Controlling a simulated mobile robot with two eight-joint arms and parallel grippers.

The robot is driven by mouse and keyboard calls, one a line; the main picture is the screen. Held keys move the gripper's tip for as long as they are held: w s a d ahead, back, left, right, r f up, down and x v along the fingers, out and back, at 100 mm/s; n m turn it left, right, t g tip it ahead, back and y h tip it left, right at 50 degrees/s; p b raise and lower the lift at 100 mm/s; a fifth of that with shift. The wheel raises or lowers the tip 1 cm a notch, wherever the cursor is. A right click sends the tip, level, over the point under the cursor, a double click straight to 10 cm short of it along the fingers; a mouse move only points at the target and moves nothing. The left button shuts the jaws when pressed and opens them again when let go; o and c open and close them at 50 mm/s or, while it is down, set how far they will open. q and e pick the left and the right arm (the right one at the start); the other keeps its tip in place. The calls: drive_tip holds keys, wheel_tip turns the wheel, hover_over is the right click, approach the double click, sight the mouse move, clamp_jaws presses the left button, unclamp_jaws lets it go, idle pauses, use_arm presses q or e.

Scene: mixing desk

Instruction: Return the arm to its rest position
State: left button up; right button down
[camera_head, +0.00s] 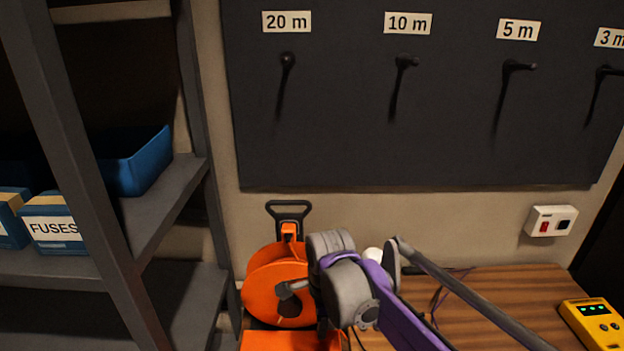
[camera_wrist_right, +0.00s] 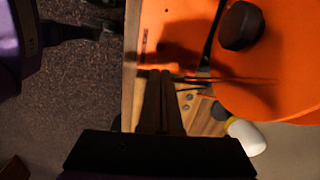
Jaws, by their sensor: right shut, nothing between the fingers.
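My right arm (camera_head: 405,318), with purple and grey links, comes in from the lower right of the head view. Its grey wrist (camera_head: 345,290) stands in front of the right side of an orange cable reel (camera_head: 268,288). My right gripper shows in the right wrist view (camera_wrist_right: 160,76), its two dark fingers together and nothing between them. In the head view its fingertips are mostly hidden. The reel's orange side and a dark round knob (camera_wrist_right: 242,26) are close by in the wrist view; I cannot tell whether the fingers touch it.
The reel stands on a wooden desk (camera_head: 505,292) against the wall. A yellow meter (camera_head: 592,322) lies at the right. A metal shelf (camera_head: 165,215) with blue bins (camera_head: 140,165) is at the left. A dark hook board (camera_head: 440,120) hangs above. The desk's middle right looks fairly clear.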

drive_tip(key=s+d+f+n+t, duration=0.3)
drive_tip(key=s+d+n, duration=0.4)
drive_tip(key=n, duration=0.1)
drive_tip(key=s+d+f+n+t, duration=0.2)
drive_tip(key=s+d+f+n, duration=0.1)
drive_tip(key=s+d+n, duration=0.5)
drive_tip(key=shift+s+d+f+n+t, duration=0.3)
drive_tip(key=shift+n+t, duration=0.1)
drive_tip(key=shift+n, duration=0.1)
